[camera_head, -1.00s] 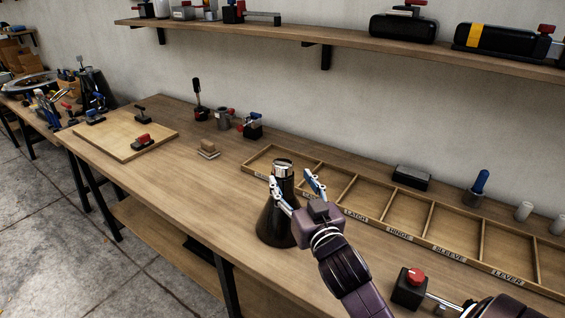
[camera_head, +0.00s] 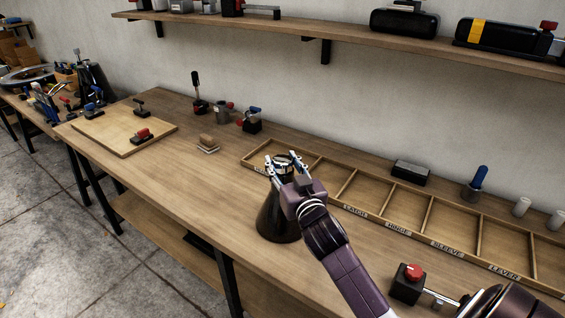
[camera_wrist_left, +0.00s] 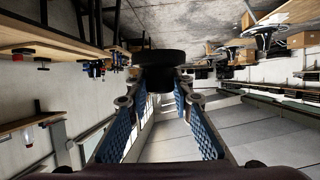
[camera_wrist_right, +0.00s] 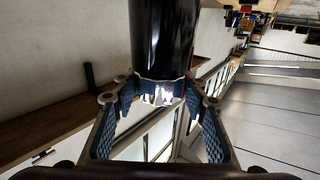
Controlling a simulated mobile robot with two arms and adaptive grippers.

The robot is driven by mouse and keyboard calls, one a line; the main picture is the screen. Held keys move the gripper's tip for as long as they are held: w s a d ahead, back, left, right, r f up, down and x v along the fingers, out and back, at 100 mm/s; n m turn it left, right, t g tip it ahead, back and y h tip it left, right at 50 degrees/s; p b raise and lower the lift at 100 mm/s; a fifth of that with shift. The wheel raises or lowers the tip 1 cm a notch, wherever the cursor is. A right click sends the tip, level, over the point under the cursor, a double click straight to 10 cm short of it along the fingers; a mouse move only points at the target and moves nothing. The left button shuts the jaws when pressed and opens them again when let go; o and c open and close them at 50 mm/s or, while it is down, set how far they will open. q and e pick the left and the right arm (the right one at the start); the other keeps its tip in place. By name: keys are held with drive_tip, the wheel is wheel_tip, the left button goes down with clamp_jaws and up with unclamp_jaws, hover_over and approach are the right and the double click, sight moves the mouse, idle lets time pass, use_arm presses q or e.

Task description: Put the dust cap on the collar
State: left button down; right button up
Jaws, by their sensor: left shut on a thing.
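A black cone-shaped part (camera_head: 278,220) stands upright on the bench, with a shiny metal collar at its top. My right gripper (camera_head: 284,160) is at this top, a finger on either side. In the right wrist view the bright collar (camera_wrist_right: 161,92) lies between the fingers of the right gripper (camera_wrist_right: 162,97), which look spread around it; contact is unclear. In the left wrist view my left gripper (camera_wrist_left: 160,88) is shut on a round black piece that looks like the dust cap (camera_wrist_left: 160,58). The left gripper is outside the head view.
A divided wooden tray with labelled compartments (camera_head: 395,230) lies behind and right of the cone. A black box with a red button (camera_head: 408,283) is at front right. A wooden board (camera_head: 110,135) with small clamps lies at the left.

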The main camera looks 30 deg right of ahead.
sight(284, 168)
drive_tip(key=c, duration=0.7)
use_arm(q)
drive_tip(key=shift+f, duration=0.1)
use_arm(e)
drive_tip(key=shift+o, duration=0.2)
use_arm(q)
drive_tip(key=shift+f, duration=0.1)
use_arm(e)
drive_tip(key=shift+m+h, duration=0.3)
drive_tip(key=shift+h, duration=0.2)
use_arm(q)
drive_tip(key=shift+f+b, duration=0.7)
drive_tip(key=shift+b, duration=0.15)
use_arm(e)
drive_tip(key=shift+w+m+g+h, duration=0.1)
drive_tip(key=shift+m+g+h, duration=0.6)
drive_tip(key=shift+h, duration=0.4)
drive_tip(key=o, duration=1.2)
drive_tip(key=shift+v, duration=3.8)
